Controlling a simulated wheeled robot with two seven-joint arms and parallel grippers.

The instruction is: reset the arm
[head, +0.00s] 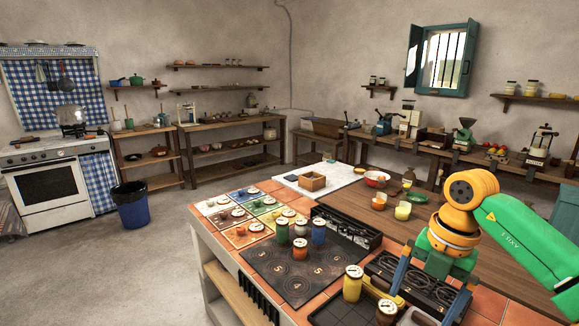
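My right arm, green and orange, comes in from the right over the tiled counter (236,268). My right gripper (422,308) points down at the counter's near right, its two blue-grey fingers spread apart. I see nothing held between them. Behind the fingers is a dark panel with ring shapes (388,268). A yellow jar with a white lid (352,284) stands just left of the gripper, and another jar (386,312) is close to the left finger. My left arm and gripper are not in view.
Several coloured lidded jars (300,250) stand on and around a dark ringed plate (290,272). Coloured tiles (240,215) lie at the counter's left. A wooden box (312,181) sits on a white board. Bowls and cups (403,210) stand farther back. Open floor lies left.

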